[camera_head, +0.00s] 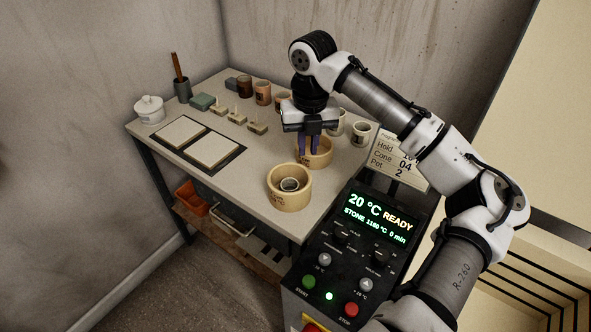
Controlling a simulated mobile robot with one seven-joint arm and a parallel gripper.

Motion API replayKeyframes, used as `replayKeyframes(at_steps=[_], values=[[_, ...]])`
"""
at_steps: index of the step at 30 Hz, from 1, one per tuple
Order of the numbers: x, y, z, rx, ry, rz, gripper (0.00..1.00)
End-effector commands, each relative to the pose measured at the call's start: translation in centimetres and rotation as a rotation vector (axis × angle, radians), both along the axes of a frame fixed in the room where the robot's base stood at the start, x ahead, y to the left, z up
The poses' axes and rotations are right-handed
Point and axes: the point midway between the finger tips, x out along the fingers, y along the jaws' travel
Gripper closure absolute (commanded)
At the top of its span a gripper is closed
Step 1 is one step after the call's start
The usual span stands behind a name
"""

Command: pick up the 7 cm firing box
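Two round tan firing boxes stand on the table's right half. The nearer firing box (289,198) is open at the top and holds a small pale cup (289,184). The farther firing box (321,159) is upright behind it, under my gripper. Marks on the boxes are too small to read, so I cannot tell which one is 7 cm. My gripper (308,147) points down with its two dark blue fingers at the farther box's left part. A small gap shows between the fingers. Whether they touch or straddle its wall is unclear.
Several cups and pots line the table's (216,187) back, including a pale cup (361,133) right of my gripper. A sign (402,160) and kiln control panel (355,240) stand at front right. A white lidded jar (149,109) and tiles (214,150) are left.

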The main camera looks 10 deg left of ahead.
Motion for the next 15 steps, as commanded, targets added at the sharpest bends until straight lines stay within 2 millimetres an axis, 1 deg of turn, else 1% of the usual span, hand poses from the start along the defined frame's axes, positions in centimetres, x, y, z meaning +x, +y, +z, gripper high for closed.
replayKeyframes(at_steps=[1,4,7,15], values=[[0.0,-0.4,0.0,-0.007,0.007,0.001,0.87],[-0.1,-0.7,-0.2,-0.015,0.014,0.005,0.87],[-0.1,-0.8,-1.2,-0.017,0.017,0.006,0.87],[-0.1,-0.7,-6.3,-0.014,0.016,0.006,0.87]])
